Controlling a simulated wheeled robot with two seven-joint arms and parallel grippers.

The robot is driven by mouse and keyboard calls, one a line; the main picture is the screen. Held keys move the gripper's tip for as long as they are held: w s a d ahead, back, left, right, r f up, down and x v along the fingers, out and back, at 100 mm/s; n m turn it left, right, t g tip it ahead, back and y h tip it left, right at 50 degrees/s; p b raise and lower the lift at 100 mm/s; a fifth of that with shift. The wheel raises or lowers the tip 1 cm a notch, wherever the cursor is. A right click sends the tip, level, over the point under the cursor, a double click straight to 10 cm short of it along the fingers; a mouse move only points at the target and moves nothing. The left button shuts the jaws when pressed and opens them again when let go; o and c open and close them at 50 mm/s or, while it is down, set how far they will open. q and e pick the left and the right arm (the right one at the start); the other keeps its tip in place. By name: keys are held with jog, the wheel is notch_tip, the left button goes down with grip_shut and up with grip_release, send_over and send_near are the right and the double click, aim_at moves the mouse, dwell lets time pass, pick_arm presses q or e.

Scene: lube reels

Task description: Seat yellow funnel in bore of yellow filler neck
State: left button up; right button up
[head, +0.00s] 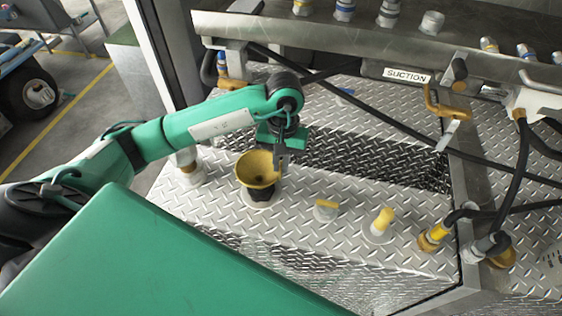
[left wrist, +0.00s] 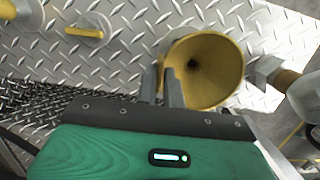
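The yellow funnel (head: 257,169) stands mouth up over a dark fitting (head: 256,196) on a round pale base. Whether its spout is inside that fitting is hidden. My left gripper (head: 281,163) points down at the funnel's right rim. Two yellow-topped fittings stand to the right: a short one with a flat bar (head: 326,208) and a taller one on a round flange (head: 382,220). Which is the filler neck is unclear. My right gripper is not visible.
Yellow and grey hose couplings (head: 436,236) stand at the deck's right end. Black hoses (head: 410,132) cross behind the deck below the SUCTION label (head: 407,75). Another fitting (head: 187,162) stands left of the funnel. Bare tread plate (head: 290,222) lies between the fittings.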

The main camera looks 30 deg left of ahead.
pick_arm(q)
jog(key=o, duration=0.3)
jog(key=shift+r, duration=0.15)
jog(key=shift+r+p, duration=0.2)
jog(key=shift+p, duration=0.2)
jog(key=shift+w+r, duration=0.1)
jog(key=shift+r, duration=0.05)
jog(key=shift+w+a+r+b, duration=0.1)
jog(key=shift+w+r+b, duration=0.3)
jog(key=shift+r, duration=1.5)
jog(key=shift+w+a+r+b, duration=0.1)
jog(key=shift+r+b, duration=0.55)
jog(key=shift+r, duration=1.25)
jog(key=shift+w+r+b, duration=0.25)
jog(key=shift+r+b, duration=0.3)
jog(key=shift+r, duration=1.35)
